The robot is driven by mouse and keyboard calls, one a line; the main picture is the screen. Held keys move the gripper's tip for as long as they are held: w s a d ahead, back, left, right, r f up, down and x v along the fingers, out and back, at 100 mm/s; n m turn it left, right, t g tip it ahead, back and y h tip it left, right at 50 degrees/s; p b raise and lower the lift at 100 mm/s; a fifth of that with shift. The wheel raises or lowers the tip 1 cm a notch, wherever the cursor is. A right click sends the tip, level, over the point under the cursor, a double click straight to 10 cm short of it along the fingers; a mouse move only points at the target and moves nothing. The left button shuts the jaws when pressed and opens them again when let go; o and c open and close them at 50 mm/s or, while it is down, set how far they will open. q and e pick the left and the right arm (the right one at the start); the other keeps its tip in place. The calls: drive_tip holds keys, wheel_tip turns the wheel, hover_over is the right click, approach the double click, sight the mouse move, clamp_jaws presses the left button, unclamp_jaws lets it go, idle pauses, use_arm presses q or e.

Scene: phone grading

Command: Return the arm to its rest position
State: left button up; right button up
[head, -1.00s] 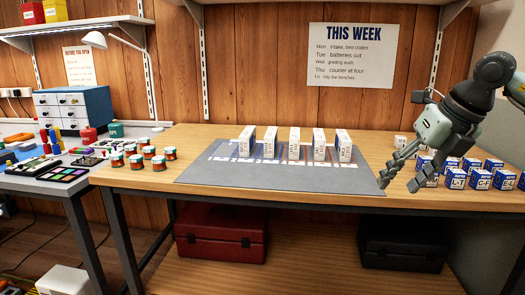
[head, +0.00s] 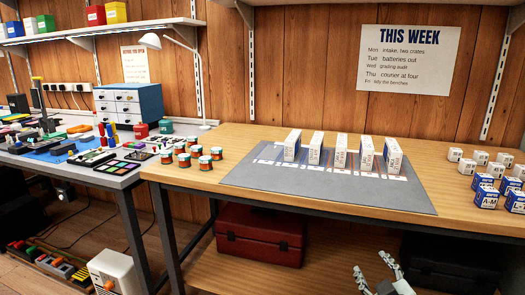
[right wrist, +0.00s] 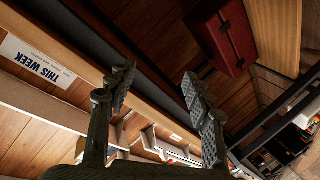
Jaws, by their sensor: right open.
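My right gripper (head: 376,273) shows at the bottom edge of the head view, low in front of the bench. Its fingers are apart with nothing between them. In the right wrist view its two fingers (right wrist: 160,88) are also spread and empty, with the bench edge, the wall and the red case beyond them. Most of the right arm is outside the head view. My left gripper shows in neither view.
Several white boxes (head: 340,152) stand in a row on the grey mat (head: 400,202). Blue-white boxes (head: 486,197) sit at the right, small jars (head: 184,160) at the left. Under the bench are a red case (head: 262,236) and a black case (head: 445,265).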

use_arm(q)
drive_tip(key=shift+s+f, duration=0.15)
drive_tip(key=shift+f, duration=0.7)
use_arm(e)
drive_tip(key=s+f+m+g, duration=0.4)
drive_tip(key=s+f+g, duration=0.7)
drive_tip(key=s+f, duration=1.3)
drive_tip(key=shift+s+d+m+g+h, duration=0.3)
drive_tip(key=shift+s+d+m+g, duration=0.15)
drive_tip(key=shift+s, duration=0.8)
